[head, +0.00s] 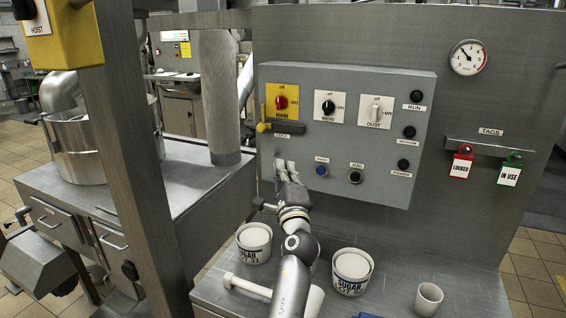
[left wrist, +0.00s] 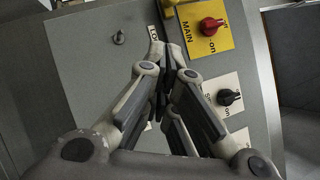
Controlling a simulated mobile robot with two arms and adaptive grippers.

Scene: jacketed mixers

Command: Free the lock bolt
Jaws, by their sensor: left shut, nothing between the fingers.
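The grey control panel (head: 345,100) carries a red MAIN switch (head: 281,102) on a yellow plate. Below it is a dark bar (head: 289,127) with a yellow piece (head: 262,120) at its left end. A LOCK label sits under the bar; in the left wrist view this label (left wrist: 153,33) is partly covered by a fingertip. A small grey peg (left wrist: 119,38) stands out from the panel beyond the label. My left gripper (head: 282,163) is shut and empty, pointing at the panel below the bar. In the left wrist view its fingers (left wrist: 165,52) hide part of the lock area; contact is unclear.
Two sugar tubs (head: 254,243) (head: 352,271) and a white cup (head: 429,298) stand on the steel bench below. A white roller-like object (head: 244,285) lies partly behind my forearm. Red LOCKED (head: 462,164) and green IN USE (head: 510,171) tags hang at right.

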